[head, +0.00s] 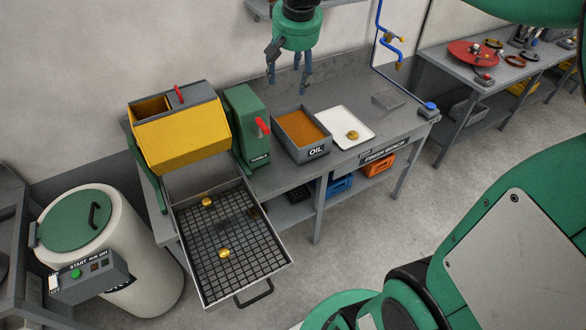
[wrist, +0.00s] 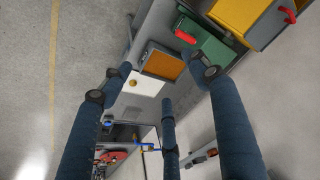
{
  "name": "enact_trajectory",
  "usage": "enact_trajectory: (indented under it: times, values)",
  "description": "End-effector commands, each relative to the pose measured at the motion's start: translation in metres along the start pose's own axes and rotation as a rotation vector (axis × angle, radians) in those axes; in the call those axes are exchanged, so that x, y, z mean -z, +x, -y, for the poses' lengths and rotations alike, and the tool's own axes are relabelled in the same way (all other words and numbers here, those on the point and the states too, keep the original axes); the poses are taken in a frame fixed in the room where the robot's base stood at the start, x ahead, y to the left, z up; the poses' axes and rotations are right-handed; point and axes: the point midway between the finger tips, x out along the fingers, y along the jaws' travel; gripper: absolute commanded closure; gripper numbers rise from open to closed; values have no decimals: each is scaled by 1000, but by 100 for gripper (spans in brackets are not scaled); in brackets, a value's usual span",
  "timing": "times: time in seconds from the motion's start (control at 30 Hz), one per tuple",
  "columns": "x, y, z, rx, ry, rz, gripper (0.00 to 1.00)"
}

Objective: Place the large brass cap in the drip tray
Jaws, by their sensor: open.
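A round brass piece (head: 352,134) lies on a white tray (head: 337,119) on the bench, right of the oil tray. In the wrist view the brass piece (wrist: 132,83) shows on the white tray (wrist: 140,104). Two more brass pieces, a farther one (head: 207,202) and a nearer one (head: 224,253), lie on a dark mesh tray (head: 273,262) below the yellow machine. I cannot tell which tray is the drip tray or which cap is the large one. My gripper (head: 290,86) is open and empty, above the back of the bench; its spread fingers also show in the wrist view (wrist: 162,78).
The orange-filled oil tray (head: 288,146), green press (head: 245,120) and yellow machine (head: 180,145) stand along the bench. A flat grey plate (head: 388,99) lies to the right, near a blue pipe (head: 385,35). A white drum (head: 140,245) stands at left.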

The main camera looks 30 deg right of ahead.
Motion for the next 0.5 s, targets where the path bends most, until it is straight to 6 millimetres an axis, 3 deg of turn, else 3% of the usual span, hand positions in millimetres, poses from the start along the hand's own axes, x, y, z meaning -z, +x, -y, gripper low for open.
enact_trajectory:
  times: [0.2, 0.5]
  values:
    - [-59, -27, 20, 19, -62, -35, 39]
    - [-139, -48, 36, 46, -145, -82, 39]
